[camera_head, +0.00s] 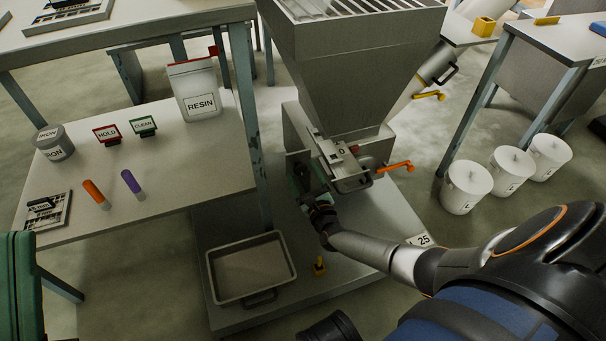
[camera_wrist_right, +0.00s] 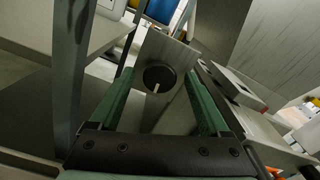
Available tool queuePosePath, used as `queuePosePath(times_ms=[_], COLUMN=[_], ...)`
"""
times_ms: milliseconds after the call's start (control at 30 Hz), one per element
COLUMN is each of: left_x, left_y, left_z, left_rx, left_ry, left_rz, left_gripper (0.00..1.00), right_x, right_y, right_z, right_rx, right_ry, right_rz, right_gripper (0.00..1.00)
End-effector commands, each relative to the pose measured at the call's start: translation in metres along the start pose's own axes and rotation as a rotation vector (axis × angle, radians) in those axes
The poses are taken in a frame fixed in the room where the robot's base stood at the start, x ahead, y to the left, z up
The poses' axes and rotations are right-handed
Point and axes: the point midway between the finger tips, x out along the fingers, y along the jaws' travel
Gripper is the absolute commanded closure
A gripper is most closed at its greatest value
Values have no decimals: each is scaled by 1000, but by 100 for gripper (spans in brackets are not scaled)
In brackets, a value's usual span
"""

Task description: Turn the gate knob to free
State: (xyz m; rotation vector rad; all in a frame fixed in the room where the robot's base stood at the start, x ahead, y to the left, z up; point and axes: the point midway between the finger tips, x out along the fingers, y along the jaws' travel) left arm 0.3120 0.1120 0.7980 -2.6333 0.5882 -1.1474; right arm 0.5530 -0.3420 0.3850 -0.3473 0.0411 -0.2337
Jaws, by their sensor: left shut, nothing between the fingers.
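The gate knob (camera_wrist_right: 158,79) is a round dark dial with a pale pointer mark, on a grey metal plate in the right wrist view. My right gripper (camera_wrist_right: 160,74) is open, with one green finger on each side of the knob. I cannot tell whether the fingers touch it. In the head view my right gripper (camera_head: 302,180) is at the left of the hopper base, and the knob is hidden there. My left gripper (camera_head: 18,240) shows at the left edge with its green fingers together, away from the knob.
The hopper (camera_head: 350,70) rises above the right gripper, with an orange handle (camera_head: 395,167) to its right. A metal tray (camera_head: 290,262) lies below. The left table (camera_head: 165,190) holds a resin container, signs and two markers. White buckets (camera_head: 466,185) stand at right.

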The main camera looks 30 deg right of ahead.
Motion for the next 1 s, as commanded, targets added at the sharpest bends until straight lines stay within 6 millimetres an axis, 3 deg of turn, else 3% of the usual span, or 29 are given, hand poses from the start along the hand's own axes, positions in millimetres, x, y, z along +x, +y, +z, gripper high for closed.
queuePosePath(times_ms=[67, 700, 1000], left_x=[0, 0, 0], left_y=[0, 0, 0], left_z=[0, 0, 0], left_rx=[-1, -1, -1], left_ry=[0, -1, -2], left_rz=[0, -1, -1], left_gripper=[100, 100, 100], right_x=[0, 0, -1], right_y=[0, 0, 0], right_z=[0, 0, 0], right_rx=[0, 0, -26], right_ry=[0, 0, 0], right_rz=[0, 0, -1], right_gripper=[29, 100, 100])
